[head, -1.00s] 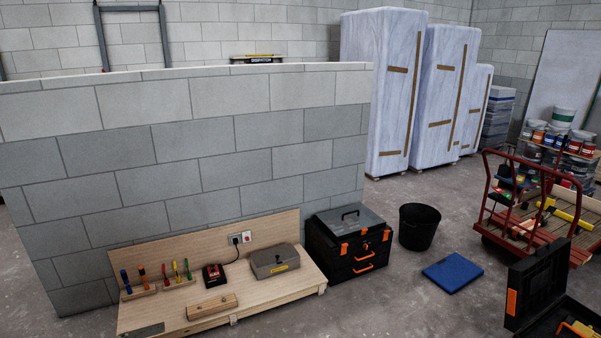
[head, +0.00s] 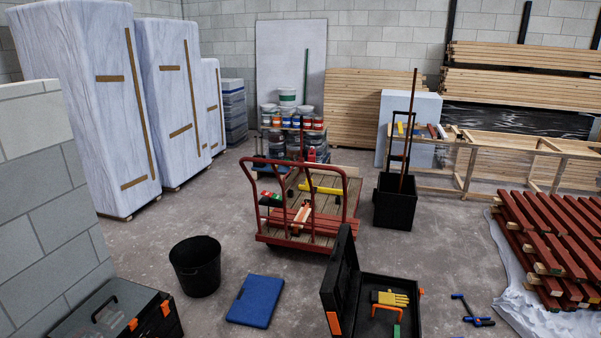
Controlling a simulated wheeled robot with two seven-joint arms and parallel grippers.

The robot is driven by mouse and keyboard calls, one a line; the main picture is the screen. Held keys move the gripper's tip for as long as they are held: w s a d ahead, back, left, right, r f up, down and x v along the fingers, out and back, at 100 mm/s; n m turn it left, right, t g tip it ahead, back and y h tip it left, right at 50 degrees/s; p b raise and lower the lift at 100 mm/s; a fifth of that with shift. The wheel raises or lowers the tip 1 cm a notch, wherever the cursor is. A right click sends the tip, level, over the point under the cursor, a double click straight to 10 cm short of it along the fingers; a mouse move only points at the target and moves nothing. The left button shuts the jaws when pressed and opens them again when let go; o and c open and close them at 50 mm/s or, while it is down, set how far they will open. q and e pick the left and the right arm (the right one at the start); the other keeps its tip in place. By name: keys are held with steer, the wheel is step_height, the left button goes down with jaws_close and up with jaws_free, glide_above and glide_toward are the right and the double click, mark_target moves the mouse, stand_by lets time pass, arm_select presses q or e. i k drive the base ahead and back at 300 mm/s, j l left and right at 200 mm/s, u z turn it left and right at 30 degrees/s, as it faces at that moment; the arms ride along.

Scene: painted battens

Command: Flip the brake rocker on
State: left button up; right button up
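No brake rocker can be made out in the head view. A red-framed flat trolley (head: 338,190) with a plank deck stands on the concrete floor in the middle. Small red and green items (head: 270,198) sit at its left end, too small to tell what they are. A yellow tool (head: 320,188) and red painted battens (head: 326,222) lie on the deck. Neither of my grippers is in view.
A black bucket (head: 196,266), a blue pad (head: 255,300) and an open black case (head: 372,300) lie in front of the trolley. Red battens (head: 560,240) are stacked at right on a sheet. Wrapped tall units (head: 85,100) stand at left. Floor left of the trolley is clear.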

mark_target(275, 197)
steer(key=i+l, duration=0.15)
steer(key=i, duration=0.25)
steer(key=i+l, duration=0.15)
steer(key=i, duration=0.25)
steer(key=i+l+u, duration=0.1)
steer(key=i, duration=0.35)
steer(key=i+l, duration=0.25)
steer(key=i, duration=0.15)
steer(key=i+l+u, duration=0.2)
steer(key=i+j+z, duration=0.15)
steer(key=j, duration=0.2)
steer(key=i+j+z, duration=0.35)
steer(key=j, duration=0.4)
steer(key=i+j+z, duration=0.15)
steer(key=j, duration=0.3)
steer(key=i+j+z, duration=0.15)
steer(key=j, duration=0.25)
steer(key=i+j+z, duration=0.15)
steer(key=j, duration=0.3)
